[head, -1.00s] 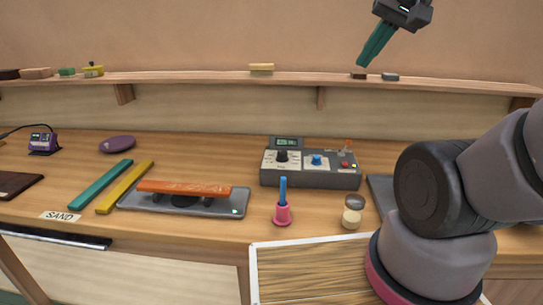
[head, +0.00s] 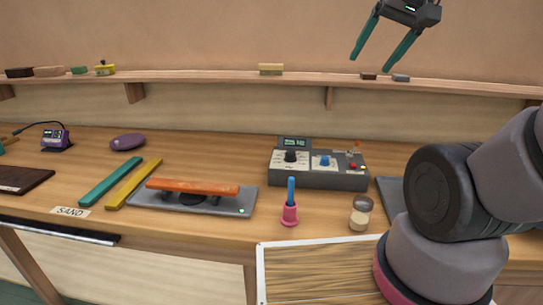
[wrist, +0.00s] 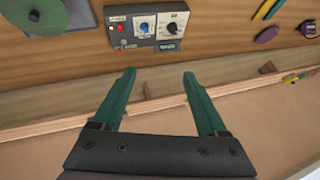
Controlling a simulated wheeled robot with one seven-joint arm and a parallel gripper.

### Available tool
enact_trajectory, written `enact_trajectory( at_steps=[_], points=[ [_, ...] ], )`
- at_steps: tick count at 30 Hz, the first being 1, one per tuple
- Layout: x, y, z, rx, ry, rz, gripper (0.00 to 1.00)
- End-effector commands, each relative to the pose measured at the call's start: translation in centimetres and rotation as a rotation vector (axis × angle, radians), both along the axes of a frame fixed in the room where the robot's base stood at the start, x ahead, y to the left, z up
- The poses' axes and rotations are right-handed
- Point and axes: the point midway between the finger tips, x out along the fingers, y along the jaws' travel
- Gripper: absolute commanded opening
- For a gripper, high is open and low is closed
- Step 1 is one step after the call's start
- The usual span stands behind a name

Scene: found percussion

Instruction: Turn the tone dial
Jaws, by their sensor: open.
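A grey control box (head: 318,178) stands on the bench in the head view, with a black knob (head: 290,156), a blue knob (head: 324,161) and a small raised display (head: 294,142). The wrist view shows the box upside down at the top, with the blue knob (wrist: 144,27) and black knob (wrist: 171,29). The labels are too small to read, so I cannot tell which knob is the tone dial. My gripper (head: 371,64) is open and empty, high above and behind the box. Its two green fingers (wrist: 159,74) are apart and touch nothing.
A red button (head: 352,166) is on the box. A pink holder with a blue stick (head: 289,214) and a small jar (head: 360,213) stand in front. An orange bar on a grey tray (head: 246,203) lies left. A wall shelf (head: 220,76) runs behind.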

Motion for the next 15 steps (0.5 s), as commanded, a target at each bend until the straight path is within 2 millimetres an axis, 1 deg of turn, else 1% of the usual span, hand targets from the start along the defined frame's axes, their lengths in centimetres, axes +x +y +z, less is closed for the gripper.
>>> enact_trajectory(
  at_steps=[8, 11, 15],
  points=[
    [6.3, 1.4, -1.7, -0.253, 0.097, 0.336, 0.76],
    [8.7, 2.1, -2.8, -0.336, 0.130, 0.478, 0.76],
    [12.0, 3.3, -4.8, -0.436, 0.172, 0.684, 0.76]
  ],
)
